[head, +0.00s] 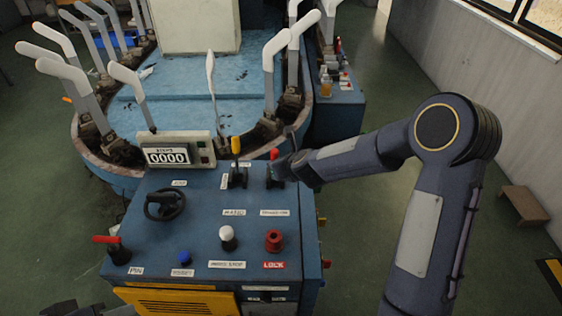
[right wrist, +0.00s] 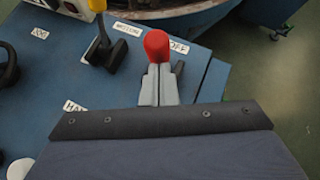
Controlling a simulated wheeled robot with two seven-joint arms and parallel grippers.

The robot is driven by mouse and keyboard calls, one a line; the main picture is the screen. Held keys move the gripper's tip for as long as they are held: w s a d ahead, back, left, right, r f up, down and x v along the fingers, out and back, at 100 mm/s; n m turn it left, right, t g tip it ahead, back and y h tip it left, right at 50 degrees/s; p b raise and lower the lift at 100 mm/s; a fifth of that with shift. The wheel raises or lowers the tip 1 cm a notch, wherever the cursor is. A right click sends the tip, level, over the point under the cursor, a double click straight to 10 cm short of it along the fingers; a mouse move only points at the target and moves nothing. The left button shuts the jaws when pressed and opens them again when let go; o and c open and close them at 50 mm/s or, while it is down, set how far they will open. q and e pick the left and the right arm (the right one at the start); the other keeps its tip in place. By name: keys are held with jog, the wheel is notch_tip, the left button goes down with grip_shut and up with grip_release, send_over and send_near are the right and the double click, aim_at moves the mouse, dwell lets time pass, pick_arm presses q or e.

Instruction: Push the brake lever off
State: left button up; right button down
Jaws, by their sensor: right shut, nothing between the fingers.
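The lever with a red knob (head: 274,154) stands at the far right of the blue control panel, and I take it for the brake lever. Its red knob (right wrist: 157,45) also shows in the right wrist view, with an OFF label (right wrist: 180,47) beside it. My right gripper (right wrist: 158,72) is shut and empty, its grey fingertips right at the knob. I cannot tell whether they touch it. The lower part of the lever is hidden behind the fingers there. A dark part at the bottom left edge of the head view may be my left gripper (head: 85,309); its jaws do not show.
A yellow-knobbed lever (head: 235,145) stands just left of the red one. The panel (head: 205,210) also carries a black handwheel (head: 165,204), a white knob (head: 227,238), a red button (head: 274,240) and a red-handled lever (head: 107,240). Behind it is a round machine with white sock forms (head: 277,48).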

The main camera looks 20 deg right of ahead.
jog(key=shift+w+d+r+p, duration=0.1)
jog(key=shift+w+r+p, duration=0.35)
jog(key=shift+w+r, duration=0.1)
pick_arm(q)
jog(key=r+p, duration=0.2)
jog(key=r, duration=0.2)
jog(key=shift+s, duration=0.2)
pick_arm(e)
jog(key=w, duration=0.1)
jog(key=w+d, duration=0.1)
jog(key=w, duration=0.3)
jog(key=shift+w+d+r, duration=0.25)
jog(key=shift+d, duration=0.15)
